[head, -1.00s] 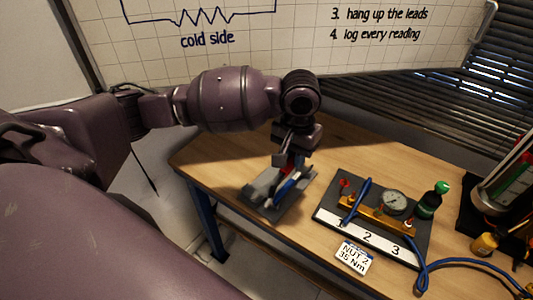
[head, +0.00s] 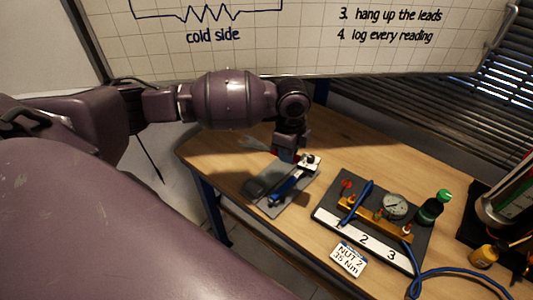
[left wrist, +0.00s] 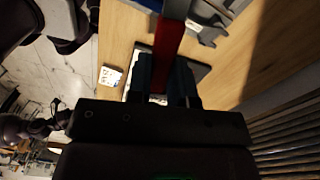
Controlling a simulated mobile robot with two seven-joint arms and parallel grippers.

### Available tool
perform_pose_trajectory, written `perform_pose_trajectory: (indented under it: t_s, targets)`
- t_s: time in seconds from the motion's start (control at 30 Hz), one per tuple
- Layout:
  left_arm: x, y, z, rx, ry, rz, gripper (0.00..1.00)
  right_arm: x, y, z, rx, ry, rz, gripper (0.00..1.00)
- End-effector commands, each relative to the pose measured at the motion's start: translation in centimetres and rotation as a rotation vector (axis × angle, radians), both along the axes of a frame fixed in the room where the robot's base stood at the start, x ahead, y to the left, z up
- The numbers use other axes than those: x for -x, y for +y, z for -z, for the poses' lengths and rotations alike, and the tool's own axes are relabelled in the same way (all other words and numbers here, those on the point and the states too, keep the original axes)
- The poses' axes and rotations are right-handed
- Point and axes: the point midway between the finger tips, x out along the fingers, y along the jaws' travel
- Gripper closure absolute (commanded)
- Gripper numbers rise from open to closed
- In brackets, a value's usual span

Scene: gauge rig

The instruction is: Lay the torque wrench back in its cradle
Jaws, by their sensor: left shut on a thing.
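My left gripper (head: 287,158) is above the far side of the cradle on the workbench. It is shut on the torque wrench, whose red handle (left wrist: 168,42) shows between the two dark fingers in the left wrist view. In the head view the arm hides most of the wrench; a pale blurred streak left of the gripper may be its shaft. The cradle (head: 270,200) is a grey plate with dark, blue and white parts. Grey and blue parts at the top of the left wrist view seem to be the cradle. My right gripper is out of view.
Right of the cradle stands a black gauge board (head: 327,203) with a dial, brass bar and blue lead. A "NUT 2 35 Nm" card (head: 348,259) lies in front. Bare wood (head: 228,160) lies left.

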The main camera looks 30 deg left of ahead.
Motion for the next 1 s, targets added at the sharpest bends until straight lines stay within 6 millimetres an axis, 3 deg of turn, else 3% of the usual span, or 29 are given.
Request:
perform_pose_trajectory:
  t_s: [1.0]
  targets:
    - [-0.9, 6.3, 6.2, 0.002, -0.028, 1.584, 1.0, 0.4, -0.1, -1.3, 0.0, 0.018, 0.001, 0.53]
